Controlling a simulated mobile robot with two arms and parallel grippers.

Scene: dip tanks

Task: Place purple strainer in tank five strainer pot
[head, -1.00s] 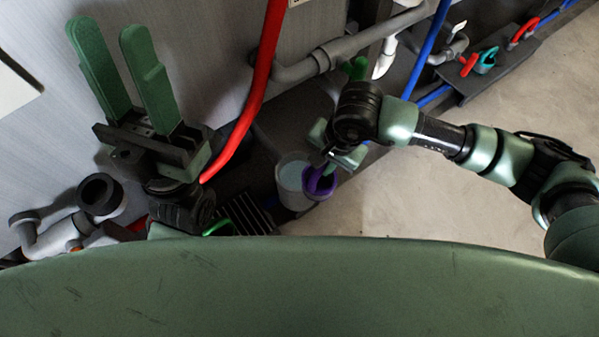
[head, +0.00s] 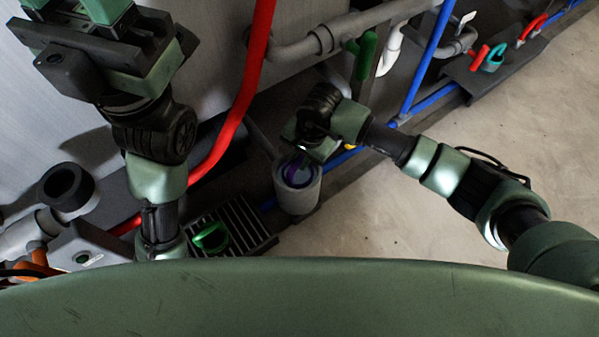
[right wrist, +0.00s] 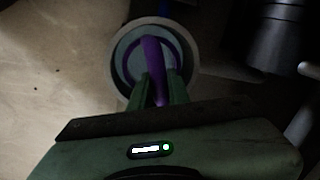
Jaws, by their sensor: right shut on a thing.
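The purple strainer (head: 295,170) is inside the mouth of a grey round pot (head: 298,194) in the head view. In the right wrist view the strainer (right wrist: 154,64) shows its purple handle between my fingers, with its ring inside the pot's rim (right wrist: 116,58). My right gripper (right wrist: 158,88) is shut on the handle, over the pot. Whether the strainer rests on the pot's bottom is hidden. My left gripper (head: 72,8) is at the upper left of the head view, partly cut off, its two fingers apart and nothing seen between them.
A green strainer (head: 210,237) sits on a black slatted rack (head: 240,222) left of the pot. A red pipe (head: 240,100) and blue pipe (head: 425,60) run beside the grey tank wall. Red and teal strainers (head: 493,58) lie at the upper right. The floor (head: 390,215) at right is clear.

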